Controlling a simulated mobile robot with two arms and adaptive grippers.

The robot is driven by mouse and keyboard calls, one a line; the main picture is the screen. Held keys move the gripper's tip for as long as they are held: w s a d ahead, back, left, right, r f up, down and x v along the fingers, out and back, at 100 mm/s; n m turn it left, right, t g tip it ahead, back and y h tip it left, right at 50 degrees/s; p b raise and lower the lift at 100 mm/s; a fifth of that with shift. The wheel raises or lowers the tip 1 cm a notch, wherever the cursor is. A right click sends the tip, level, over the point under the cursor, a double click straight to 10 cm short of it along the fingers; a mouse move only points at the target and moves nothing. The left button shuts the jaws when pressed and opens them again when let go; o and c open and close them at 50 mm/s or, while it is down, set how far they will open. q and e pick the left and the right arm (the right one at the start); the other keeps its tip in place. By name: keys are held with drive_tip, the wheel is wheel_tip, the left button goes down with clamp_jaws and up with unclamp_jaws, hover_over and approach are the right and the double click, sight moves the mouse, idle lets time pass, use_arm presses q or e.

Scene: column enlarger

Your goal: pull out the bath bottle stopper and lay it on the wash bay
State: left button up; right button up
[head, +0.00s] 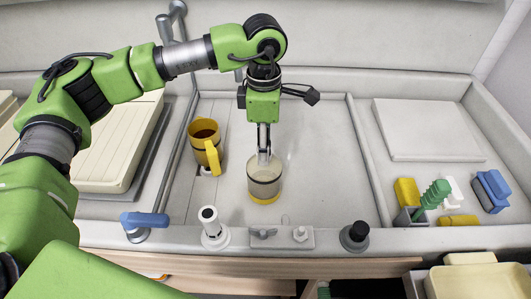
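A clear bottle (265,183) with a yellow base stands upright on the grey floor of the middle bay (310,150), which may be the wash bay. My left gripper (264,157) points straight down at the bottle's top. Its fingers look close together, and their tips are at or just inside the bottle's upper rim. The stopper cannot be made out; the fingers cover that spot. I cannot tell whether the fingers hold anything. My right gripper is not in view.
A yellow mug (205,146) with dark liquid stands close left of the bottle. A white knob (211,226), wing-nut plate (283,237), black knob (355,236) and blue-handled tap (145,221) line the front ledge. Small coloured parts sit at right. Bay floor right of the bottle is clear.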

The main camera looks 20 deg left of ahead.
use_arm(q)
drive_tip(key=shift+b, duration=0.45)
idle(0.9)
clamp_jaws()
